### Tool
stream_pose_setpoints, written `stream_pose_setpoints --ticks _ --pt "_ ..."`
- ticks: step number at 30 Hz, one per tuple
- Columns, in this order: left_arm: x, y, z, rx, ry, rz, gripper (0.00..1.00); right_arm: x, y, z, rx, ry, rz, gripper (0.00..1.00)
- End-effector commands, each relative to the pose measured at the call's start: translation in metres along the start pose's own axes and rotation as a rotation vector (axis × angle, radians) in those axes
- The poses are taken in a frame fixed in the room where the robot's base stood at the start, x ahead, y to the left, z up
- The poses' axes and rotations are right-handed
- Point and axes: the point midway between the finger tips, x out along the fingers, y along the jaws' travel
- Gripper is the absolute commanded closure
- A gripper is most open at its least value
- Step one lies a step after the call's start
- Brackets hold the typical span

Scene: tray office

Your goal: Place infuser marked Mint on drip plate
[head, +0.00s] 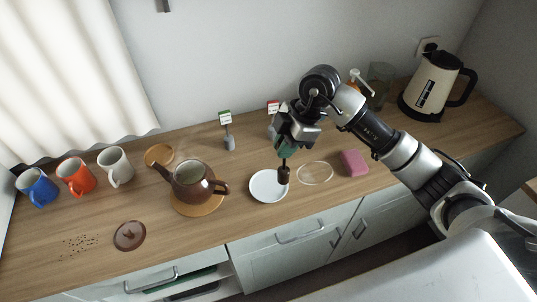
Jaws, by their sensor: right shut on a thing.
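I cannot tell whether the bulb touches the plate. No marking on the infuser is readable. My left gripper is not in view.
A brown teapot (189,181) on a wooden mat stands left of the plate. A clear disc (315,173) and pink sponge (354,162) lie right. Mugs (115,166) and a brown lid (129,236) are left; a kettle (432,86) is back right.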

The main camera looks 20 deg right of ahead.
Motion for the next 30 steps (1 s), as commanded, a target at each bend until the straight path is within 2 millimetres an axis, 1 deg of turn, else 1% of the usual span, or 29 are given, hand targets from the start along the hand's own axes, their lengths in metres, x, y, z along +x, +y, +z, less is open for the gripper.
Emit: stream_pose_setpoints --ticks 1,4,6,9,13,18,21,30 --pt "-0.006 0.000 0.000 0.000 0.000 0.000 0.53 0.006 0.010 -0.006 0.001 0.005 -0.003 1.00" --pt "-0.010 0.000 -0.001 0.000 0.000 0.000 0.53 0.021 0.024 -0.010 0.001 0.002 -0.002 1.00" --pt "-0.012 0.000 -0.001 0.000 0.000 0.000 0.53 0.027 0.031 -0.012 -0.001 0.003 -0.001 1.00" --pt "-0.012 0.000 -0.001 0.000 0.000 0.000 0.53 0.033 0.036 -0.013 -0.001 0.001 -0.001 1.00" --pt "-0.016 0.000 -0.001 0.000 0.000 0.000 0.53 0.040 0.037 -0.010 -0.001 0.001 -0.002 1.00" --pt "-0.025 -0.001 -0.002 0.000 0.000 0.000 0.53 0.062 0.036 -0.001 0.002 0.000 -0.005 1.00" --pt "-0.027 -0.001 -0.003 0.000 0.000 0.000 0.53 0.071 0.036 0.003 -0.001 0.001 -0.002 1.00" --pt "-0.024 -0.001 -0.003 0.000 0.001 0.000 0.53 0.074 0.036 0.005 -0.002 0.000 -0.001 1.00"
